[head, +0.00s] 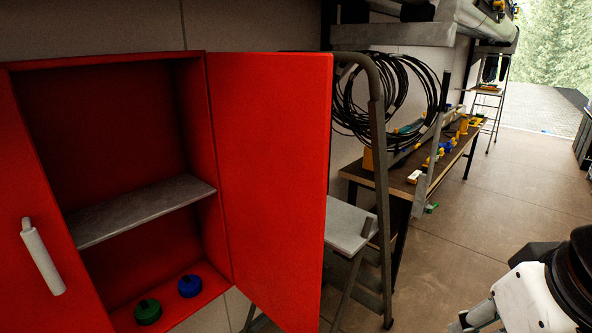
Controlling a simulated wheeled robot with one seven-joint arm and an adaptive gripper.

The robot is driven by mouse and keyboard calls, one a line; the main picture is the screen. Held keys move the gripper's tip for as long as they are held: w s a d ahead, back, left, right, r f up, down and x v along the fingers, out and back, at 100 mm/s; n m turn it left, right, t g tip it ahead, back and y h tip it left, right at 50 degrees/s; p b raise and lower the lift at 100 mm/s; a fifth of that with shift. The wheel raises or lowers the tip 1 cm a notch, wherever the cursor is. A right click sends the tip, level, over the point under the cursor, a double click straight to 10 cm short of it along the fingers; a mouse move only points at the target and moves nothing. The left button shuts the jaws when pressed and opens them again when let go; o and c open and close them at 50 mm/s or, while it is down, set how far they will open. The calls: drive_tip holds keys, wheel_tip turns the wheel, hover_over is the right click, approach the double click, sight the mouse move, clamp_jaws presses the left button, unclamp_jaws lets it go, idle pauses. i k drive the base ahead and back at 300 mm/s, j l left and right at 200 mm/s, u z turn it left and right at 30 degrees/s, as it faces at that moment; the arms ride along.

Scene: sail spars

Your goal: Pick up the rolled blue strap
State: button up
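A rolled blue strap (190,286) sits on the floor of the open red cabinet (107,60), near its right wall. A rolled green strap (148,312) sits to its left and a little nearer. Both stand apart from each other, below the grey shelf (145,208). Part of my white and black arm shows at the lower right, well away from the cabinet. My gripper does not show, so its fingers cannot be seen.
The red right door (268,180) stands open beside the blue strap. A left door with a white handle (42,257) is at the left. Behind are a step ladder (350,222), black cable coils (350,105) and a bench (395,184) with several coloured items. Floor at right is clear.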

sight(190, 286)
drive_tip(key=i+l+u, duration=0.1)
drive_tip(key=u, duration=0.4)
drive_tip(key=l+u, duration=0.1)
drive_tip(key=u, duration=0.4)
drive_tip(key=i+l+u, duration=0.1)
drive_tip(key=u, duration=0.4)
drive_tip(key=l+u, duration=0.25)
drive_tip(key=l, duration=0.25)
drive_tip(key=l+u, duration=0.2)
drive_tip(key=l, duration=0.3)
drive_tip(key=l+u, duration=0.25)
drive_tip(key=l, duration=0.25)
drive_tip(key=k+l+u, duration=0.1)
drive_tip(key=l+u, duration=0.15)
drive_tip(key=l, duration=0.2)
drive_tip(key=k+l+u, duration=0.2)
drive_tip(key=l, duration=0.25)
drive_tip(key=k+l, duration=0.1)
drive_tip(key=l, duration=0.65)
drive_tip(key=k+l, duration=0.15)
drive_tip(key=l, duration=0.2)
drive_tip(key=k+l, duration=0.1)
drive_tip(key=l, duration=0.3)
drive_tip(key=i+j+z, duration=0.2)
drive_tip(key=j+z, duration=0.25)
drive_tip(key=j, duration=0.75)
drive_tip(key=j+z, duration=0.4)
drive_tip(key=j, duration=0.8)
drive_tip(key=i, duration=0.05)
